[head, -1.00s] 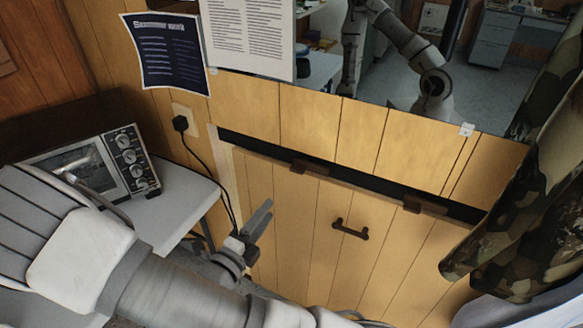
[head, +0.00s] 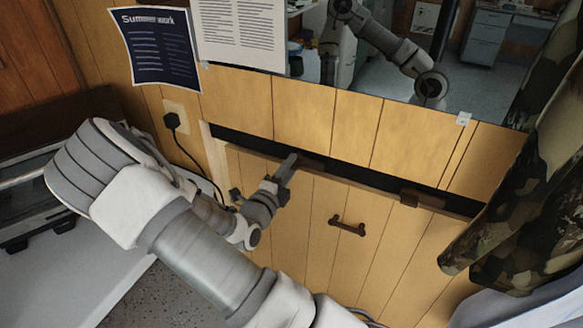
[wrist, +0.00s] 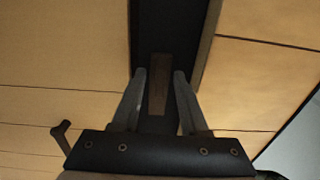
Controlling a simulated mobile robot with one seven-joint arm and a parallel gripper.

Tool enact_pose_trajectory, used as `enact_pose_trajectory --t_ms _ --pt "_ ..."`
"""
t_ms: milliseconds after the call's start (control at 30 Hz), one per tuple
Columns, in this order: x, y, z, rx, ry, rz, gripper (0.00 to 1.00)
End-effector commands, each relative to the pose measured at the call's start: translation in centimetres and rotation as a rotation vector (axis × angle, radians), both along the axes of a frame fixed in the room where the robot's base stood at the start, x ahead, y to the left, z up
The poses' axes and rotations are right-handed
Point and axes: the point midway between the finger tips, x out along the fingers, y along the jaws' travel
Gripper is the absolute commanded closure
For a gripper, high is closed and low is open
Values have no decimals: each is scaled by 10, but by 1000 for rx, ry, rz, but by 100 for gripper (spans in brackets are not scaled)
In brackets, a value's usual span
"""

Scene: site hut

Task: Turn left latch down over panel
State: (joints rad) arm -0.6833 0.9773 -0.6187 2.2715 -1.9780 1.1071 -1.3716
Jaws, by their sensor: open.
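The left latch (head: 314,162) is a small brown bar at the panel's top edge, partly hidden by my gripper in the head view. In the wrist view the latch (wrist: 159,85) lies lengthwise along the dark gap, between my fingers. My gripper (wrist: 160,74) is open, with one finger on each side of it; I cannot tell whether either touches. In the head view my gripper (head: 290,164) is at the panel's upper left. The wooden panel (head: 285,230) stands upright below the dark gap (head: 350,178) and has a dark handle (head: 348,226).
The right latch (head: 423,201) lies along the same top edge. A black plug and cable (head: 173,121) hang left of the panel. A white table (head: 80,275) with a grey device (head: 25,190) stands at left. A camouflage cloth (head: 525,190) hangs at right.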

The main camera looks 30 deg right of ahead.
Motion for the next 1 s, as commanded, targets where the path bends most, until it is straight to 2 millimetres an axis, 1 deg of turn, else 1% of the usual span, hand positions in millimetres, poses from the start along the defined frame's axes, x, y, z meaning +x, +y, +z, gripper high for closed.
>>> enact_pose_trajectory --t_ms 133,400,433,567,600,667,1000 --pt "6 -8 0 1 1 0 56" --pt "7 -9 0 1 1 0 56" --pt "7 -9 0 1 1 0 58" --pt "7 -9 0 1 1 0 81" --pt "7 -9 0 1 1 0 89" --pt "7 -9 0 1 1 0 99" --pt "6 -8 0 2 1 0 100"
